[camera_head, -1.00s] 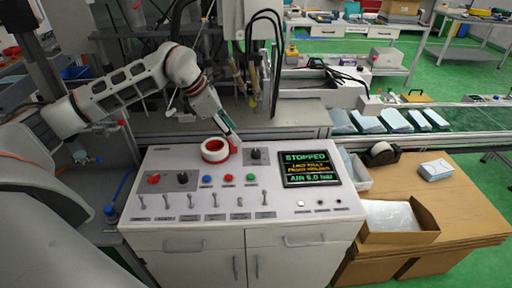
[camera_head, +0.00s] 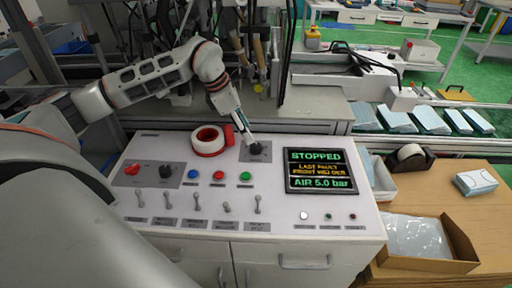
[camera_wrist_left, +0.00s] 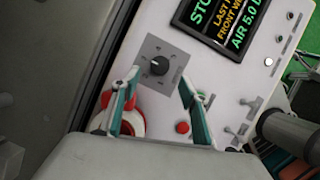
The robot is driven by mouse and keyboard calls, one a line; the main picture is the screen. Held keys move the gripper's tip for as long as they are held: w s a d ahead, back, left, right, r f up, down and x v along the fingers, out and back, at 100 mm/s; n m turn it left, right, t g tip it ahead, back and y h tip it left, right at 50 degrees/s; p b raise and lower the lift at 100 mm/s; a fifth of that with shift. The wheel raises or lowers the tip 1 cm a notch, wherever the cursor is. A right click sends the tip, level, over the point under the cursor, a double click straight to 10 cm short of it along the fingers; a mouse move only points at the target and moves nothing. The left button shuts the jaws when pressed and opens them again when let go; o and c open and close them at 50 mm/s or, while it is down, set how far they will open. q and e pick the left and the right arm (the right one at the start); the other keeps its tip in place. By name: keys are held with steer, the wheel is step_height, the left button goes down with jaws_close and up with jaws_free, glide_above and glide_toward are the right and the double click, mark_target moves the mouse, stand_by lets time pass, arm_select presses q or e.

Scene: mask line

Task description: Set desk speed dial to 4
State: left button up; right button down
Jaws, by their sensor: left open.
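A black round dial (camera_head: 258,148) sits on a grey square plate at the back of the white control desk, left of the screen. My left gripper (camera_head: 250,139) is just above and behind this dial in the head view. In the left wrist view the open fingers (camera_wrist_left: 158,82) point toward the plate, one on each side, with the dial apart from both and nothing held. My right gripper is in neither view.
A red-and-white tape roll (camera_head: 210,140) lies beside the dial plate. Blue, red and green buttons, a red knob (camera_head: 133,169), another black knob (camera_head: 166,171) and several upright toggle levers are in front. The screen (camera_head: 320,171) reads STOPPED and AIR 5.0 bar.

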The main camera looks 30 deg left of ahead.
mark_target(256, 146)
arm_select(q)
steer(key=x, duration=0.7)
steer(key=shift+w, duration=0.1)
steer(key=c, duration=1.1)
